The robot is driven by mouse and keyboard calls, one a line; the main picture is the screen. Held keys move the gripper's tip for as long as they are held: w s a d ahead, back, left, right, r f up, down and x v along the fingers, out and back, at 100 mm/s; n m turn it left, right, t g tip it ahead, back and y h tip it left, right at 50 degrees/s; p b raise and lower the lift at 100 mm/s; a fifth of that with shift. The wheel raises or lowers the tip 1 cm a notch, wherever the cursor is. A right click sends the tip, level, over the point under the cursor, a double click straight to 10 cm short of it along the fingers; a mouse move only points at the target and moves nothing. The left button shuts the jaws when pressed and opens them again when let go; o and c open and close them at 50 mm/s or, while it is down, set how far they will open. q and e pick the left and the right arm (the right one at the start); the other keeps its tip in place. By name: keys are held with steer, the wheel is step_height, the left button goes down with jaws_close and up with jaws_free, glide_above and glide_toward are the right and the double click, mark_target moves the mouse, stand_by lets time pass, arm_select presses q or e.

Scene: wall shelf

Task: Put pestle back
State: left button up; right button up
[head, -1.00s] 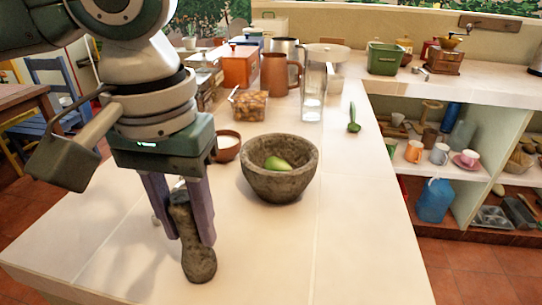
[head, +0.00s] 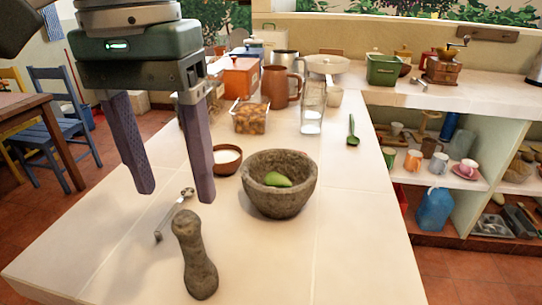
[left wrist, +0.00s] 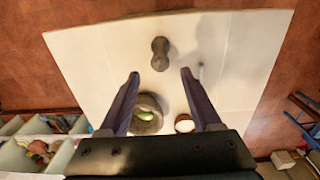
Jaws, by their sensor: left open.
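The grey stone pestle (head: 195,258) rests on the pale counter near its front, apart from the mortar and apparently lying down. It also shows in the left wrist view (left wrist: 160,53). The stone mortar (head: 279,200) stands behind and to the right of it, with a green fruit (head: 277,180) inside. The mortar shows in the left wrist view (left wrist: 146,122) too, partly behind a finger. My left gripper (head: 175,195) is open and empty, raised above the counter behind and to the left of the pestle. My right gripper is not in view.
A spoon (head: 174,214) lies left of the pestle. A small bowl of white contents (head: 227,163) stands left of the mortar. A glass container (head: 313,108), brown pitcher (head: 280,88) and nut box (head: 249,117) stand farther back. The counter's front right is clear.

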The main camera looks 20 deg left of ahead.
arm_select(q)
step_height(320, 180, up, 2)
steer(key=shift+r, duration=0.25)
steer(key=shift+d, duration=0.2)
steer(key=s+d+f+m+t+h, duration=0.3)
steer(key=s+d+f+m+h, duration=0.15)
steer(key=d+f, duration=0.5)
steer(key=s+a+f+y, duration=0.4)
steer(key=s+a, duration=0.3)
steer(key=a, duration=0.2)
steer(key=shift+s+f, duration=0.3)
steer(key=shift+f, duration=0.15)
steer(key=shift+a, duration=0.1)
